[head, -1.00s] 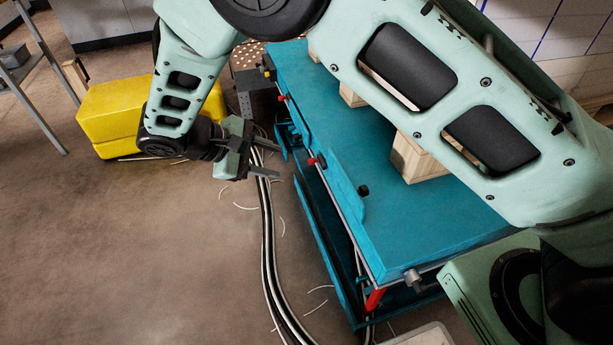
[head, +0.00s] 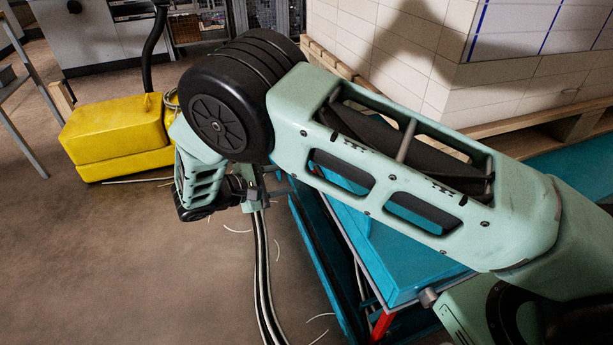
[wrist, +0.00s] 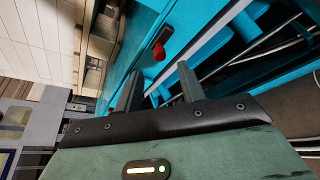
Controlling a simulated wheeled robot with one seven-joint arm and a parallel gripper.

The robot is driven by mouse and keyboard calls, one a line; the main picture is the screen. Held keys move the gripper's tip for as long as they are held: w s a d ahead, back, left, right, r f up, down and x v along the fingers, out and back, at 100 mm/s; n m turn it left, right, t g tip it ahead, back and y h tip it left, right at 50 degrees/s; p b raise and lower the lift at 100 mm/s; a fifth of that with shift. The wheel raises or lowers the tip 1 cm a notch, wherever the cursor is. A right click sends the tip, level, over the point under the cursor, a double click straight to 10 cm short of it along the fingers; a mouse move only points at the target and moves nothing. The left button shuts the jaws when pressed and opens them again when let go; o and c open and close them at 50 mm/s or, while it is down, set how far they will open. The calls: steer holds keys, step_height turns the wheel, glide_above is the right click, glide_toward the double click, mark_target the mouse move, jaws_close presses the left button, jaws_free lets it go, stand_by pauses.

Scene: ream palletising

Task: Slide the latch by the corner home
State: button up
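In the wrist view a latch with a red knob (wrist: 158,52) and a dark piece beside it (wrist: 167,33) sits at the edge of the blue bench (wrist: 205,18). The knob appears between and just beyond the fingertips of my gripper (wrist: 158,71). The fingers are apart, with nothing held between them. I cannot tell whether either finger touches the knob. In the head view my gripper (head: 266,194) is at the left side of the blue bench (head: 405,268), partly hidden. My arm covers the latches there.
Black and white cables (head: 262,270) run along the floor beside the bench. A yellow case (head: 115,135) stands at the left. White stacked blocks (head: 400,60) on a wooden pallet (head: 575,125) stand behind. The floor at lower left is clear.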

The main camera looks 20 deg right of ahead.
steer(key=b+x, duration=0.1)
steer(key=x, duration=0.7)
